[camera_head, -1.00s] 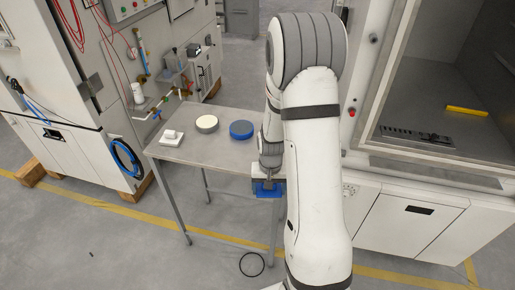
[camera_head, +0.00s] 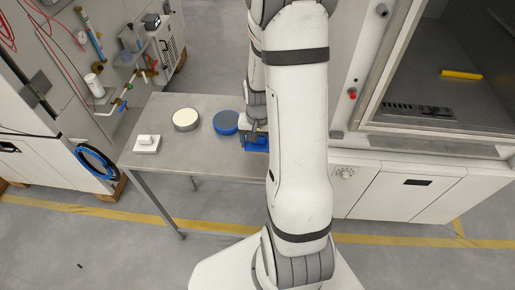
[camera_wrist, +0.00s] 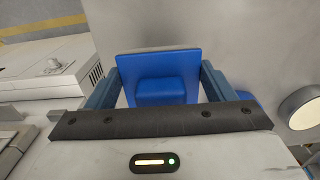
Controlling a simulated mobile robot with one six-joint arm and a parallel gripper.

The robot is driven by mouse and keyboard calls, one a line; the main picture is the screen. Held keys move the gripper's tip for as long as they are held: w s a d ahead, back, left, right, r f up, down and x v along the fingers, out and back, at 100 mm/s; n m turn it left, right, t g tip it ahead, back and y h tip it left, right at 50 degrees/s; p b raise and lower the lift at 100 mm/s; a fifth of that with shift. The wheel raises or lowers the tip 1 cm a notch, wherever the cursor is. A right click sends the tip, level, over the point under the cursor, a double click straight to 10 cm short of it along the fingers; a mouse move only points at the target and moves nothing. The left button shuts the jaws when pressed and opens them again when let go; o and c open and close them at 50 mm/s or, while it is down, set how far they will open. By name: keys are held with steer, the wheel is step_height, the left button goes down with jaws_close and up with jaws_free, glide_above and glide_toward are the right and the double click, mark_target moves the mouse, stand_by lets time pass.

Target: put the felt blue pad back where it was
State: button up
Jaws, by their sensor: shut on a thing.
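The blue pad (camera_head: 255,147) is a flat blue square with a blue block-shaped grip on top. It also shows in the wrist view (camera_wrist: 158,66). My gripper (camera_head: 256,134) is shut on its grip, with one finger on each side in the wrist view (camera_wrist: 160,90). In the head view the pad appears over the right part of the grey table (camera_head: 195,157), close to a round blue piece with a grey top (camera_head: 226,122). I cannot tell whether it touches the table. My arm hides the area to its right.
A round cream-topped piece (camera_head: 186,119) and a white square pad with a knob (camera_head: 147,145) stand on the table, left of the blue round piece. A cabinet with an open chamber (camera_head: 430,70) stands on the right, holding a yellow bar (camera_head: 461,74).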

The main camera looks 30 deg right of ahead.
mark_target(258, 157)
steer(key=shift+f+p, duration=0.35)
steer(key=shift+f, duration=2.15)
steer(key=shift+f, duration=0.1)
steer(key=shift+f, duration=0.15)
steer(key=o, duration=1)
steer(key=shift+o, duration=0.2)
